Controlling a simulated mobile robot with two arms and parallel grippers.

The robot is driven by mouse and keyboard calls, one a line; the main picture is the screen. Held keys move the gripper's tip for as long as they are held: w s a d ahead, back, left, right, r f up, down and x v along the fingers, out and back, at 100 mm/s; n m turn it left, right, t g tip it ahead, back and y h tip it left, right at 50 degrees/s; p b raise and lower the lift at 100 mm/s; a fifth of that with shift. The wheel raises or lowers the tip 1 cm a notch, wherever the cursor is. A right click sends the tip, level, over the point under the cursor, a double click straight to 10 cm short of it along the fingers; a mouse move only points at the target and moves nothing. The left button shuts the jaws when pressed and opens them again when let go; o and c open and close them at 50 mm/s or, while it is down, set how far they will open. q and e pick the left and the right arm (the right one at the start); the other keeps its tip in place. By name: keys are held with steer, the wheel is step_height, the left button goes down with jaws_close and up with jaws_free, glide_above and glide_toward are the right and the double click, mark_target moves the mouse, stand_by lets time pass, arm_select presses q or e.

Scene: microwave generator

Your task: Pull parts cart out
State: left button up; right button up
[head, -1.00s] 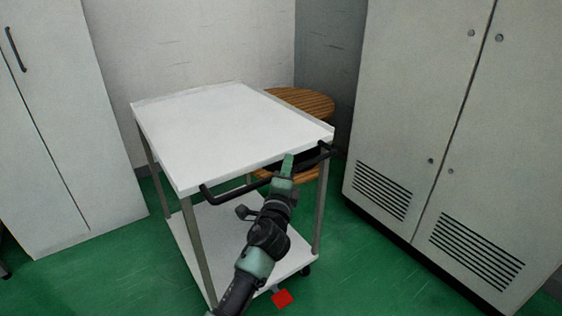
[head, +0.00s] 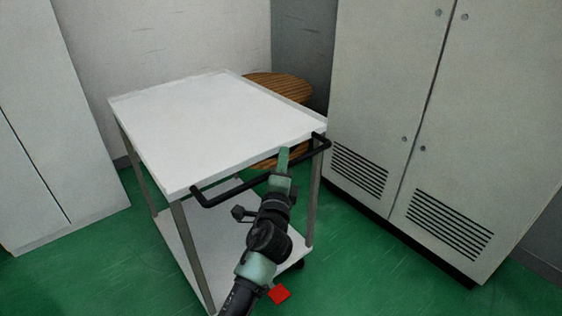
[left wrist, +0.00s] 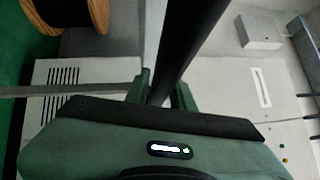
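The parts cart (head: 215,120) is a white two-shelf trolley with grey legs and a black bar handle (head: 235,191) along its near edge. My left gripper (head: 283,160) is at the right part of this handle. In the left wrist view the black bar (left wrist: 190,45) passes between the two green fingers of my left gripper (left wrist: 161,92), one on each side, and they appear closed around it. The lower shelf is partly hidden by my arm. My right gripper is not in view.
A tall grey cabinet (head: 385,110) with vents stands right of the cart. A white cabinet (head: 60,120) stands left. A small red piece (head: 279,293) shows low by the cart. Green floor (head: 370,270) is clear at the front right.

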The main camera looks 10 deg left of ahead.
arm_select(q)
steer(key=shift+o, duration=0.6)
steer(key=s+f, duration=0.1)
steer(key=s, duration=0.6)
steer(key=shift+s+d, duration=0.35)
steer(key=shift+d, duration=0.1)
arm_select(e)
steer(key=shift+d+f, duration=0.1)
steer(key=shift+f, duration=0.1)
arm_select(q)
steer(key=shift+f, duration=0.1)
